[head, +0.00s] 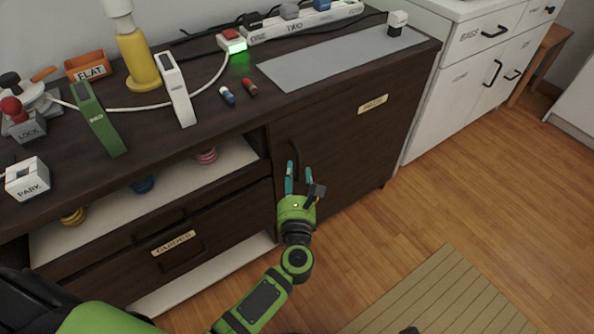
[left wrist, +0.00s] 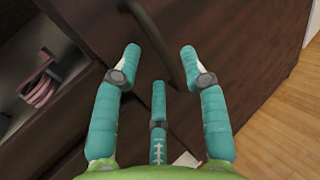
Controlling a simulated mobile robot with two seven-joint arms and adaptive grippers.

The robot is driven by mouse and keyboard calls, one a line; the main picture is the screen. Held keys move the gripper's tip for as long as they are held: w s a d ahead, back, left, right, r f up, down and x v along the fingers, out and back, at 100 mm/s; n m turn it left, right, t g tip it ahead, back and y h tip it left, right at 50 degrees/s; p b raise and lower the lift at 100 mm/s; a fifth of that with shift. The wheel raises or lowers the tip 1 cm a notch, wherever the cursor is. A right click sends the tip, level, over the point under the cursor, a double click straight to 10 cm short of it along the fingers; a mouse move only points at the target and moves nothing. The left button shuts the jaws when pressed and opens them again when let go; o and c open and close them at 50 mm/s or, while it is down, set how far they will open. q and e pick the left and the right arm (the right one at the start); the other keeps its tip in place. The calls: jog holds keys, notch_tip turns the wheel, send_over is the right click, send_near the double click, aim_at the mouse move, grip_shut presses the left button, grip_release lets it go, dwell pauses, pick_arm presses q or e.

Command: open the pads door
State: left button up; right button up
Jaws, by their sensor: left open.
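The dark wood door (head: 345,135) is at the right of the cabinet front and looks shut. It carries a small tan label (head: 373,104) that is too small to read surely. Its dark upright handle (head: 296,155) is near the door's left edge. My left gripper (head: 298,178) is open in front of the handle, with teal fingers spread. In the left wrist view the handle (left wrist: 155,40) runs between the spread fingertips of my left gripper (left wrist: 158,65). No finger is closed on it, and I cannot tell whether any touches it.
A drawer (head: 175,248) with a label and an open shelf (head: 120,205) with coloured rings are left of the door. The cabinet top (head: 215,125) holds several items. Wood floor (head: 440,185) is clear right of the door; a striped mat (head: 440,300) lies in front.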

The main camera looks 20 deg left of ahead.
pick_arm(q)
jog(key=shift+x, duration=1.15)
jog(key=shift+c, duration=0.4)
grip_shut()
